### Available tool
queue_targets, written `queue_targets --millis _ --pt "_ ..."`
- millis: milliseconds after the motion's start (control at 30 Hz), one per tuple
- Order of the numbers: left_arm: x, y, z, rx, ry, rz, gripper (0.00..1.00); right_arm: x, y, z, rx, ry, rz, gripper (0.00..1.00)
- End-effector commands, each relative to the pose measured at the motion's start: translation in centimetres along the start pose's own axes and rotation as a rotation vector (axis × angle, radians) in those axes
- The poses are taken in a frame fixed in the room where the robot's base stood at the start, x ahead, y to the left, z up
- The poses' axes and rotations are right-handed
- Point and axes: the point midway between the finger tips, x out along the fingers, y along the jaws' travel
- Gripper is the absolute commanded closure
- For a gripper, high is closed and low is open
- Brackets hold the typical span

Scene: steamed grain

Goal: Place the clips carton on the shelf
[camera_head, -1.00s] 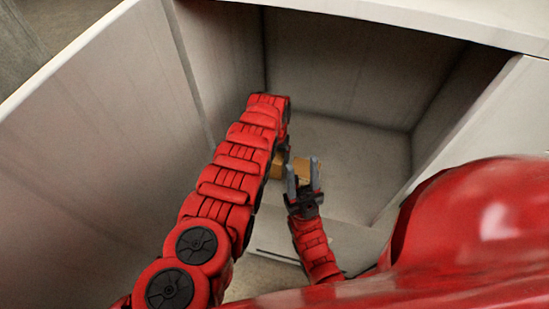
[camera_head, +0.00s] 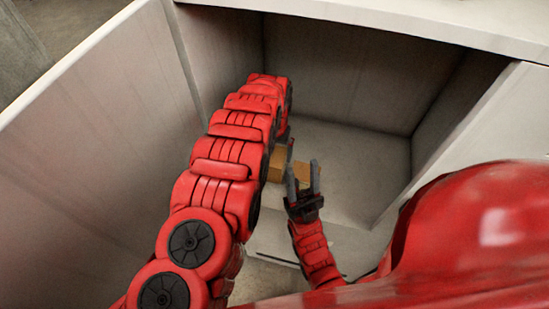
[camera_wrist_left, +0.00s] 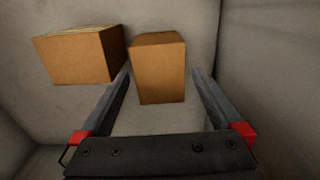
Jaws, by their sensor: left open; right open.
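Two plain brown cartons stand close together on the floor of the shelf compartment; I cannot tell which is the clips carton. In the left wrist view one carton (camera_wrist_left: 158,70) is at the centre and the other carton (camera_wrist_left: 78,56) is to its left. My left gripper (camera_wrist_left: 161,78) is open, its fingertips on either side of the centre carton's lower part in the picture; contact cannot be told. In the head view the cartons (camera_head: 277,164) are partly hidden behind my left arm and right gripper. My right gripper (camera_head: 303,178) is open and empty, in front of the cartons.
The pale shelf compartment (camera_head: 340,150) has walls at the back and both sides. A large pale panel (camera_head: 95,130) stands at the left. The compartment floor to the right of the cartons is clear.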

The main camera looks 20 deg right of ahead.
Motion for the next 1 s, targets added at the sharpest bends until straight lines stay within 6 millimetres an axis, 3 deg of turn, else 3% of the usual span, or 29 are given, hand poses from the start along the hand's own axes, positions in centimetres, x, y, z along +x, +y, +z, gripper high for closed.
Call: queue_targets --millis 400,1000 --pt "-5.4 0.1 -0.1 0.002 0.001 0.001 0.0 -2.1 -0.1 0.3 0.0 0.0 0.0 0.54" --pt "-6.3 0.0 0.0 0.001 0.0 0.0 0.0 -2.2 -0.1 0.4 0.0 0.0 0.0 0.54"
